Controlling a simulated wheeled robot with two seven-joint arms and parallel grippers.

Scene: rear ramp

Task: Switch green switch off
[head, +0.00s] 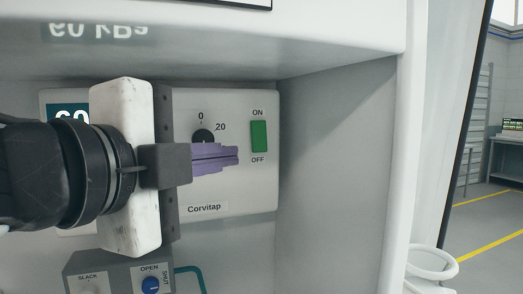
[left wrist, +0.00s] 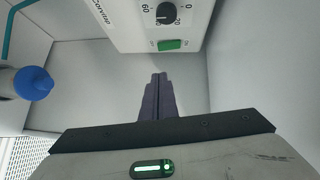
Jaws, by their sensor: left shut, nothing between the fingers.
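The green switch (head: 259,136) is an upright rocker on the right side of the white Corvitap panel (head: 235,195), with ON printed above it and OFF below. It also shows in the left wrist view (left wrist: 172,45), near the top. My left gripper (head: 237,155) is shut and empty, its purple fingers pointing right in front of the panel, a little left of and below the switch. In the left wrist view the fingertips (left wrist: 159,75) are below the switch with a visible gap. I cannot tell which way the rocker is pressed. My right gripper is not in view.
A black dial (head: 204,136) sits left of the switch, just above my fingers. Below is a grey box with a blue knob (head: 151,285) and a teal hose (head: 190,271). The recess wall (head: 335,150) stands to the right, with free room before it.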

